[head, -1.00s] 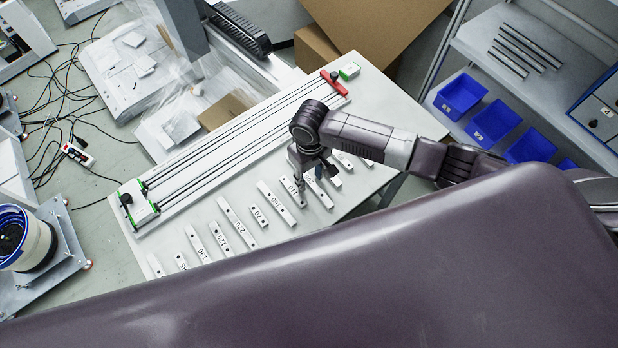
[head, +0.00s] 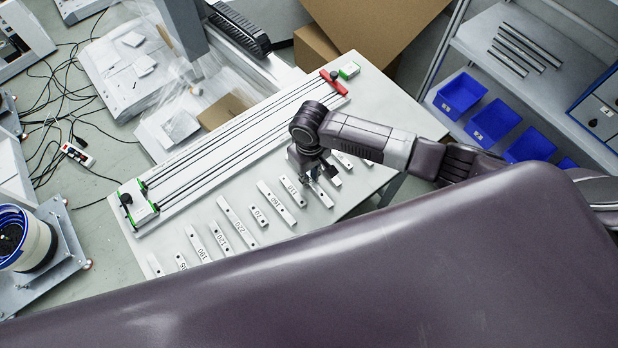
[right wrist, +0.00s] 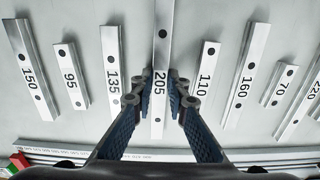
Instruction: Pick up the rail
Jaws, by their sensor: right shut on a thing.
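In the right wrist view, a light metal rail marked 205 (right wrist: 160,62) stands upright in the picture, between the two blue-padded fingers of my right gripper (right wrist: 161,93). The fingers are shut on its sides near the printed number. In the head view my right gripper (head: 316,171) is over the right part of the rail row, and the 205 rail (head: 321,195) shows partly below it. I cannot tell whether the rail is clear of the table. My left gripper is not in view.
Rails 110 (right wrist: 208,72) and 135 (right wrist: 111,68) lie close on either side. More numbered rails, such as 220 (head: 236,217), lie along the white table (head: 190,215). A long fixture with dark rods (head: 230,135) runs behind them. Blue bins (head: 493,122) stand at right.

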